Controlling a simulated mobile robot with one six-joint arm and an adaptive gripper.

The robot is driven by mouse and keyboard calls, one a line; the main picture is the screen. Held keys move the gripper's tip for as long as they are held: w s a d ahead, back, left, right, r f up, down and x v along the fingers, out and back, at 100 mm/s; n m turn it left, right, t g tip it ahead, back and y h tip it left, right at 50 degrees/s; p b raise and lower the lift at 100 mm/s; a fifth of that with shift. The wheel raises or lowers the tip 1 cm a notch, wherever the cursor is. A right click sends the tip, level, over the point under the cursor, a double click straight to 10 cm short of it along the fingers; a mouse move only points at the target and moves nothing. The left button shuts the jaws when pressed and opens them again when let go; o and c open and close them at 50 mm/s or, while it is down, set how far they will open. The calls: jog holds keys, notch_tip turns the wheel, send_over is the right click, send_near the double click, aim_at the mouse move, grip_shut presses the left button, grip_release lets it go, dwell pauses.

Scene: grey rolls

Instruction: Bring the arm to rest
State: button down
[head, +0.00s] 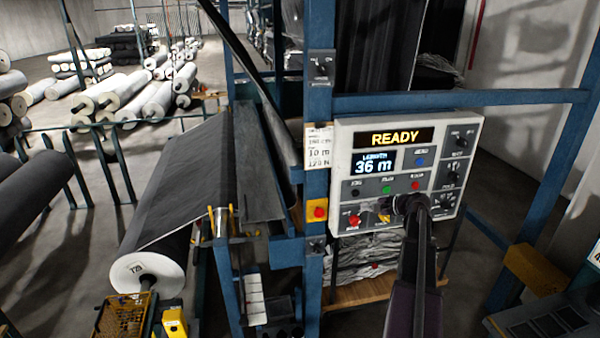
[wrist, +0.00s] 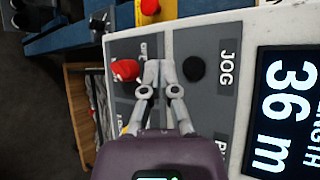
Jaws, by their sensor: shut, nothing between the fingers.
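My gripper (head: 384,208) is in front of the lower part of a white control panel (head: 342,140). In the wrist view my gripper (wrist: 160,68) has its fingertips together with nothing between them. The fingertips appear between a red knob (wrist: 125,70) and a black knob (wrist: 193,68) marked JOG. I cannot tell whether they touch the panel face. The panel's sign (head: 395,138) reads READY and its display (head: 374,164) reads 36 m. My arm hides part of the panel's lower right.
Blue frame posts (head: 318,110) and a crossbar (head: 460,100) surround the panel. A red stop button (head: 319,212) on yellow is at its left. A dark fabric roll (head: 150,275) lies at left. A wooden box (wrist: 85,80) with grey material sits below the panel.

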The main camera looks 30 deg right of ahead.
jog(key=s+a+f+n+g+b, duration=0.1)
jog(key=a+f+n+g+b, duration=0.15)
jog(key=a+f, duration=0.4)
jog(key=a+f+n+g+b, duration=0.2)
jog(key=a+f+n, duration=0.1)
jog(key=a, duration=0.7)
jog(key=s+a+f+n+g+b, duration=0.15)
jog(key=a+f, duration=0.25)
jog(key=a, duration=0.5)
jog(key=s+a+f+n+g+h+b, duration=0.2)
jog(key=s+a+f+n+b, duration=0.2)
jog(key=a, duration=0.5)
jog(key=s+a+f+n+g+h+b, duration=0.3)
jog(key=s+a+f+n+b, duration=0.1)
jog(key=s+a+f, duration=0.4)
jog(key=shift+s+a+n+g+h+b, duration=0.15)
jog(key=shift+a+n+g+h+b, duration=0.2)
jog(key=shift+a+n, duration=0.25)
jog(key=shift+d, duration=0.15)
